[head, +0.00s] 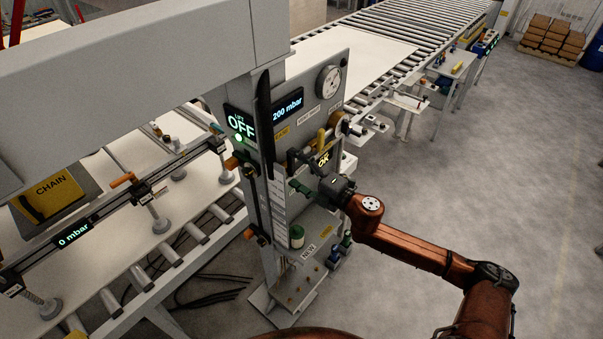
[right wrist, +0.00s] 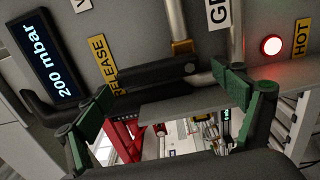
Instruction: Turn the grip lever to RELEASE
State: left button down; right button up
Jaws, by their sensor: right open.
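The control post (head: 335,70) carries displays, labels and small handles. My right gripper (head: 302,178) is at its front face, with green finger pads. In the right wrist view the gripper (right wrist: 162,98) is open, with one pad at left and one at right. A dark bar (right wrist: 150,80), which looks like the grip lever, runs across the panel beyond the pads. Its left end comes near the yellow RELEASE label (right wrist: 102,62); a white label, partly cut off, reads G (right wrist: 217,12). I cannot tell whether a pad touches the bar. My left gripper is out of view.
A display (right wrist: 47,62) reads 200 mbar. A lit red lamp (right wrist: 271,45) sits by a yellow HOT label (right wrist: 301,38). At left, a suction beam with a 0 mbar display (head: 74,234) hangs over pale sheets. A roller conveyor (head: 425,25) runs behind; floor at right is clear.

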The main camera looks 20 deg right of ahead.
jog(key=v, duration=1.2)
jog(key=shift+f, duration=0.1)
